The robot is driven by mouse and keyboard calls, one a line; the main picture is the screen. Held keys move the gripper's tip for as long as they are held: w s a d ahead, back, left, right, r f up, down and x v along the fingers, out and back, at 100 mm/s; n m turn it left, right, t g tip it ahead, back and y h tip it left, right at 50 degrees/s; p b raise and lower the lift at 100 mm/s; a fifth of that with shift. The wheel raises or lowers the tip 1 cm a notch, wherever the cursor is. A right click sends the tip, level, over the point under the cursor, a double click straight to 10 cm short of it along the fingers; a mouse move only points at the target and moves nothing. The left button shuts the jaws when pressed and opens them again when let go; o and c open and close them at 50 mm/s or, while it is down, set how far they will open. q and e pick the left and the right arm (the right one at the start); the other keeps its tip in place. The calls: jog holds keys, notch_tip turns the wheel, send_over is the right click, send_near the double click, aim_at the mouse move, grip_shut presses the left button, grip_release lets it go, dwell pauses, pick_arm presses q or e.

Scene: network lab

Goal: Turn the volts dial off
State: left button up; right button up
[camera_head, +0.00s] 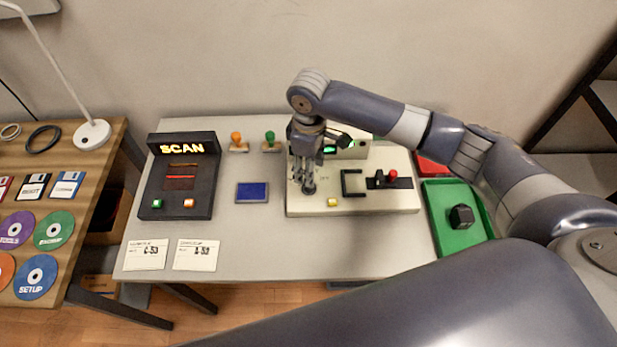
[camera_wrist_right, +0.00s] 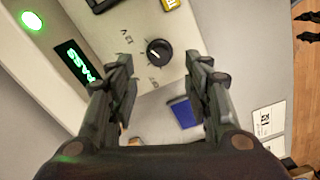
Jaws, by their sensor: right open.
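The dial (camera_wrist_right: 158,52) is a round black knob with a pale mark, set on the cream test panel (camera_head: 350,207). In the head view the right gripper (camera_head: 307,188) hangs over the left part of the panel and hides the dial there. My left gripper is not in view.
The panel also carries a lit green display (camera_wrist_right: 77,64), a yellow button (camera_head: 333,202), a black bracket (camera_head: 345,190) and a red-knobbed lever (camera_head: 393,174). Left are a blue pad (camera_head: 252,192) and a SCAN box (camera_head: 155,180); right is a green tray (camera_head: 440,230). The table front is mostly clear.

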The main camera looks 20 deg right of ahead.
notch_tip(320, 180, down, 7)
jog(key=shift+r+p, duration=0.15)
jog(key=shift+p, duration=0.15)
jog(key=c, duration=1.1)
